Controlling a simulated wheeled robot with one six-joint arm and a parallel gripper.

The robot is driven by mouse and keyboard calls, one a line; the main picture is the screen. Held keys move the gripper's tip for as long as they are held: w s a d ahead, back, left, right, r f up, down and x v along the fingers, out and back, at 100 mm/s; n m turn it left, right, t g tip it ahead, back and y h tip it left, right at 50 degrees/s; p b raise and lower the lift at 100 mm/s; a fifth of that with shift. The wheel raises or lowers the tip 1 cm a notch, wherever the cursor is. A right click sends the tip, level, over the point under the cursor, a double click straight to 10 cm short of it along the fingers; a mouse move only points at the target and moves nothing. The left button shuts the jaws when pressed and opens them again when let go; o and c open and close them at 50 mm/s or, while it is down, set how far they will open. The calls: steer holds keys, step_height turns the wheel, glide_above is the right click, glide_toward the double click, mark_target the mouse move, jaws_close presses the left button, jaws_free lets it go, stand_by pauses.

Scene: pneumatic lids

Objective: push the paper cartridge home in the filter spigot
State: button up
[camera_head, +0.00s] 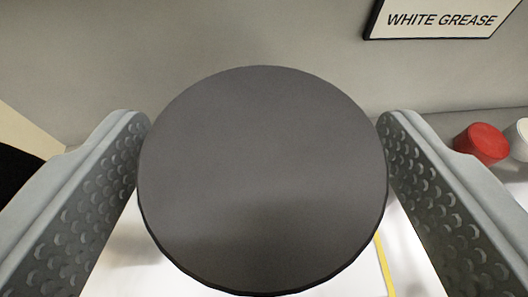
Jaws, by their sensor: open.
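A large dark grey round face (262,180) fills the middle of the view. It looks like the end of a cylinder seen head-on, and I cannot tell for sure whether it is the paper cartridge. My gripper (264,125) is open, with one finger on each side of this face. The face's edges line up closely with both fingers in the picture; whether they touch cannot be told. The filter spigot is not identifiable, and whatever lies behind the round face is hidden.
A sign reading "WHITE GREASE" (440,20) is on the grey wall at the upper right. A red cap-like piece (481,144) and a white one (520,140) are at the right edge. A white surface with a yellow strip (385,265) shows below.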

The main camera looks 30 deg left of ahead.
steer(key=v, duration=1.5)
